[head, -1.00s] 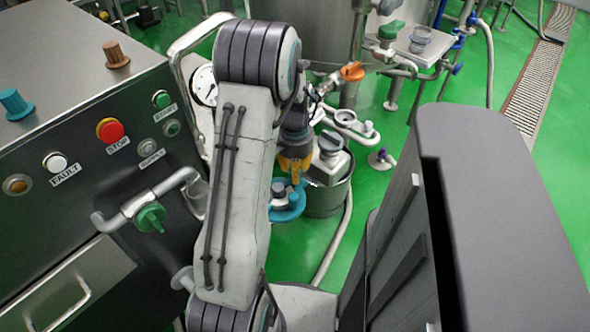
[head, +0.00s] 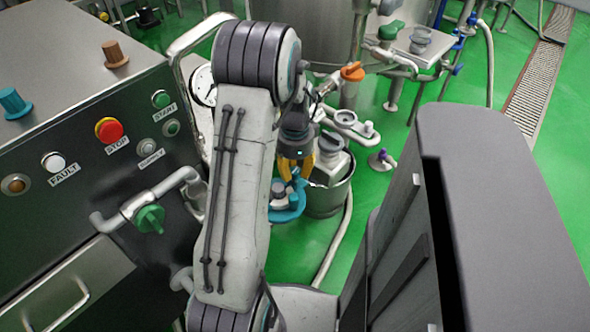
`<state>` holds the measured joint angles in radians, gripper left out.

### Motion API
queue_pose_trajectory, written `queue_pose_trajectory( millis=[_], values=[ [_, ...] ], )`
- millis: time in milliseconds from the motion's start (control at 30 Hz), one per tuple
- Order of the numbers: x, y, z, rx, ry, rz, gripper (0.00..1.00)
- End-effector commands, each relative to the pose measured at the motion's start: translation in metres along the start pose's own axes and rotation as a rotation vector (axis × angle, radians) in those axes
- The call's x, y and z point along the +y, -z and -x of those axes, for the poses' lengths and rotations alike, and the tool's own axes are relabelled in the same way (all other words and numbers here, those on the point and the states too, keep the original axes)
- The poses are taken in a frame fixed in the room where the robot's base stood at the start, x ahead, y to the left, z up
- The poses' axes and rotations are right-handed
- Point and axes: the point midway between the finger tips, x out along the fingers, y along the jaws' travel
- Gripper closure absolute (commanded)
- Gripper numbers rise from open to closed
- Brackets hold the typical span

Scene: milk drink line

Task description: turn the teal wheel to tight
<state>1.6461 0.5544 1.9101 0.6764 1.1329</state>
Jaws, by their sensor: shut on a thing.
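The teal wheel (head: 289,215) is low beside the metal pot, just right of my forearm, which hides its left part. A grey hub shows at its middle. My gripper (head: 297,176) points down from above at the wheel, with its yellow fingers at the wheel's upper side. A teal part of the wheel shows between the fingers, and the gripper is shut on it. The exact finger contact is small and partly hidden.
A metal pot (head: 326,198) with a grey-topped container stands close on the right. A control cabinet (head: 100,170) with buttons and a green valve handle (head: 150,218) fills the left. An orange handle (head: 352,71) is behind.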

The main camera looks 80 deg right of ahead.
Motion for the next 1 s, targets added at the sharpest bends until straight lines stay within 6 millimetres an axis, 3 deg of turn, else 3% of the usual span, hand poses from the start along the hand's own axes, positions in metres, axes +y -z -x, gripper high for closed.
queue_pose_trajectory(
  millis=[333,867,900,1000],
  values=[
    [0.0018,-0.0006,-0.0020,-0.003,-0.006,-0.129,1.00],
    [0.0019,-0.0007,-0.0020,-0.003,-0.007,-0.152,1.00],
    [0.0019,-0.0007,-0.0020,-0.003,-0.007,-0.152,0.69],
    [0.0016,-0.0005,-0.0018,-0.002,-0.006,-0.151,0.60]
  ],
)
